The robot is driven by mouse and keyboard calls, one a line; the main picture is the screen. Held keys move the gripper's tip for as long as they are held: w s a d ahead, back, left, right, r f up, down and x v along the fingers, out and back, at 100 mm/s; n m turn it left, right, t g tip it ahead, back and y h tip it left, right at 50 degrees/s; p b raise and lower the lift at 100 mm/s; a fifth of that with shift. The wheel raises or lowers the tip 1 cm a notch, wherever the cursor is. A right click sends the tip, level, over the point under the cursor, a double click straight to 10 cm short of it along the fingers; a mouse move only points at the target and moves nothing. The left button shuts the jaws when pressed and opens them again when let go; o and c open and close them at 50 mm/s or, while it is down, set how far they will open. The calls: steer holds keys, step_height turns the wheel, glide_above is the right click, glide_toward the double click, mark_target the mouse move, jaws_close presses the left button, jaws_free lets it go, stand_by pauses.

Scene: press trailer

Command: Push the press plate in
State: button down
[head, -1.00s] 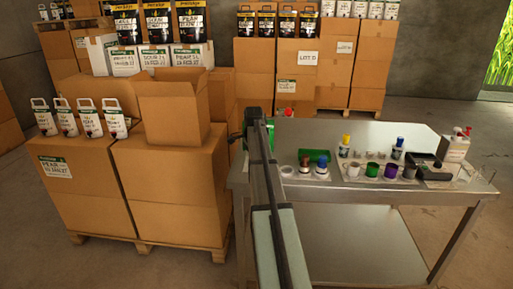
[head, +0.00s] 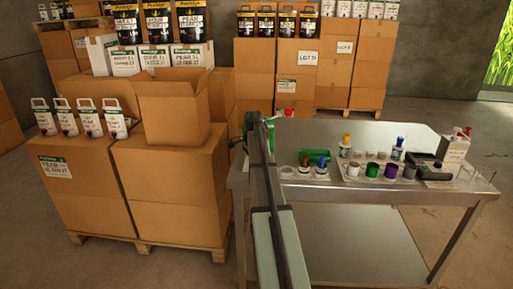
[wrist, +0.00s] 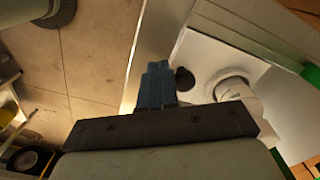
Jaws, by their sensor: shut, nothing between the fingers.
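My gripper (wrist: 157,85) shows in the wrist view as two blue-grey fingers close together, shut and empty. Just right of the fingertips is a white flat panel (wrist: 205,55) with a dark round spot (wrist: 184,79) and a white cylindrical part (wrist: 232,88). I cannot tell for sure whether this panel is the press plate. The fingers look near it, but contact cannot be told. In the head view my arm reaches forward from the bottom middle, and its far end hides the gripper. No press plate can be made out there.
A steel table (head: 400,135) with bottles, cups and trays stands right of my arm. Cardboard boxes (head: 170,190) on a pallet stand to the left, with more stacked boxes (head: 300,70) behind. In the wrist view, bare floor (wrist: 90,60) lies left of the fingers.

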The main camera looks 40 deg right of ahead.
steer(key=shift+w+d+f, duration=0.1)
stand_by(0.4)
steer(key=shift+w+d, duration=4.05)
steer(key=shift+w, duration=0.05)
steer(key=shift+s+a, duration=0.1)
steer(key=shift+s, duration=0.05)
steer(key=shift+s+a, duration=0.25)
steer(key=shift+r, duration=4.5)
